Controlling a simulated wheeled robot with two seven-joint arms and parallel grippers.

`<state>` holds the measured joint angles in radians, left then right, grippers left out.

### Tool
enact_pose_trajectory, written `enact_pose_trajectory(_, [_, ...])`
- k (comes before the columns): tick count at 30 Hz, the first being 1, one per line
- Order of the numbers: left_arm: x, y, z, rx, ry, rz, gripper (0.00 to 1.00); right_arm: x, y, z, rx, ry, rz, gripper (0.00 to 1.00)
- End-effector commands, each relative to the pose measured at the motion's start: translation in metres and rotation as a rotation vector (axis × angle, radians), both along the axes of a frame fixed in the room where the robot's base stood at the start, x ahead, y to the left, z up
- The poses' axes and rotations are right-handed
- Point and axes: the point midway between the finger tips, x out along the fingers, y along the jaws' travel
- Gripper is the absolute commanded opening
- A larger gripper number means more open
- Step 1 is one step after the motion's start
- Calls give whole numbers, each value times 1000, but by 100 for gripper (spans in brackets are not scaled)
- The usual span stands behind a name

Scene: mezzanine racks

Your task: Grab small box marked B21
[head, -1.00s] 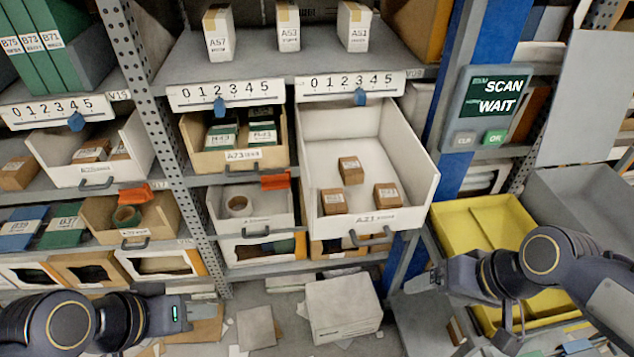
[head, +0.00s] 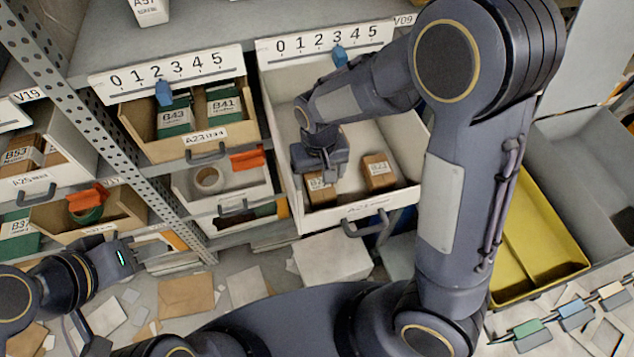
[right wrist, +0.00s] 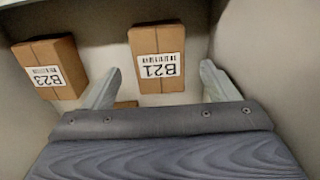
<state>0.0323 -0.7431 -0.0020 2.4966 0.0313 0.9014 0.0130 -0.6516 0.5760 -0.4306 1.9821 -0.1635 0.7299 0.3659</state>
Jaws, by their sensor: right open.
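The small brown box marked B21 (right wrist: 158,50) lies in the open white drawer (head: 425,150). In the right wrist view it sits ahead of and between the finger lines of my right gripper (right wrist: 160,72). In the head view the same box (head: 320,190) shows at the drawer's front left, partly covered by my right gripper (head: 323,170). That gripper is open, reaching down into the drawer; contact cannot be told. My left gripper (head: 124,252) is low at the left, away from the drawer; its fingers are unclear.
A box marked B23 (right wrist: 48,70) lies beside B21 and shows at right in the head view (head: 379,172). A third box (right wrist: 126,104) is mostly hidden under my gripper. Drawer walls close in around. A yellow bin (head: 545,240) stands at right.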

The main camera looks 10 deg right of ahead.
Motion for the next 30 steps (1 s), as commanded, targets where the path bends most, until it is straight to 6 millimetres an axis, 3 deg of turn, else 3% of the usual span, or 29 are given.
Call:
enact_pose_trajectory(9, [0, 0, 8, 0, 0, 0, 36, 0, -1, -44, -1, 4, 0, 80])
enact_pose_trajectory(18, [0, 0, 7, 0, 0, 0, 36, 0, 0, -50, 1, 0, 0, 80])
enact_pose_trajectory(30, [0, 0, 8, 0, 0, 0, 36, 0, -1, -50, 2, 0, 0, 30])
